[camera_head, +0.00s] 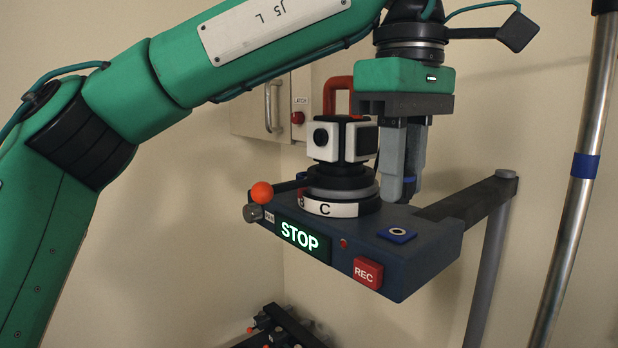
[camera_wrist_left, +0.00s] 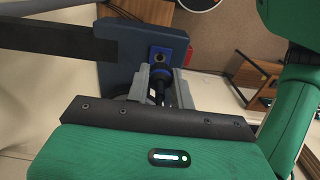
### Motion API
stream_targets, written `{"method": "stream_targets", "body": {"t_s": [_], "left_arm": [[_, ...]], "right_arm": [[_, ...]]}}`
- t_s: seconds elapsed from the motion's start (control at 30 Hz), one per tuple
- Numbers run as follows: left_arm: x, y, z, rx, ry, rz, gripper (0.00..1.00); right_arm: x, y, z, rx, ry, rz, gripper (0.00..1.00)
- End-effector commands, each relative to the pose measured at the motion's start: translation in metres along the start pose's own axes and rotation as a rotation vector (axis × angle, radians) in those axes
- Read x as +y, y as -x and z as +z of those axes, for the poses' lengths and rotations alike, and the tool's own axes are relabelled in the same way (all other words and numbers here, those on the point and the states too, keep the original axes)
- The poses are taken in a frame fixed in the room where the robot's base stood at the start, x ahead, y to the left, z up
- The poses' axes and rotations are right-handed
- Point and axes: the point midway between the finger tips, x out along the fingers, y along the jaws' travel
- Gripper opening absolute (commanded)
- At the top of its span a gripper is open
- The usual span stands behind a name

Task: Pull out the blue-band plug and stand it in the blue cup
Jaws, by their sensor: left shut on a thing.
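My left gripper (camera_head: 408,190) points down beside the camera-like unit, over the right part of the dark blue box. It is shut on the blue-band plug, whose blue band (camera_head: 409,180) shows by the fingertips. In the left wrist view the plug's dark body (camera_wrist_left: 157,87) sits between the fingers of that gripper (camera_wrist_left: 160,82). A low blue square piece with a pale ring around a dark hole, seemingly the blue cup (camera_head: 397,234), is on the box top, just below and in front of the fingertips. The plug's lower end is hard to make out. My right gripper is not in view.
The black-and-white camera unit (camera_head: 342,140) stands close left of the fingers on a round base marked C. The dark blue box (camera_head: 425,262) carries a STOP sign (camera_head: 302,237), a red REC block (camera_head: 367,272) and an orange ball (camera_head: 262,192). A dark bar (camera_head: 465,199) runs right to a post.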

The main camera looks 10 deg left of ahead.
Motion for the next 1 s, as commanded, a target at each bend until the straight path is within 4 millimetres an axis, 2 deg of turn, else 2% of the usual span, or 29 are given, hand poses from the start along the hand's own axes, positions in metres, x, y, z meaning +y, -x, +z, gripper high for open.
{"method": "stream_targets", "body": {"t_s": [0.13, 0.6, 1.0], "left_arm": [[0.000, 0.008, 0.000, -0.001, 0.000, 0.000, 0.00], [0.000, 0.025, 0.000, 0.000, 0.000, 0.001, 0.00], [0.000, 0.026, 0.000, 0.000, 0.000, 0.001, 0.00]], "right_arm": [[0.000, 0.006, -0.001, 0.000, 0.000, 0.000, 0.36], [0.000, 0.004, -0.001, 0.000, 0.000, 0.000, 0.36], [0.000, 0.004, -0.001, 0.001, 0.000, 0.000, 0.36]]}}
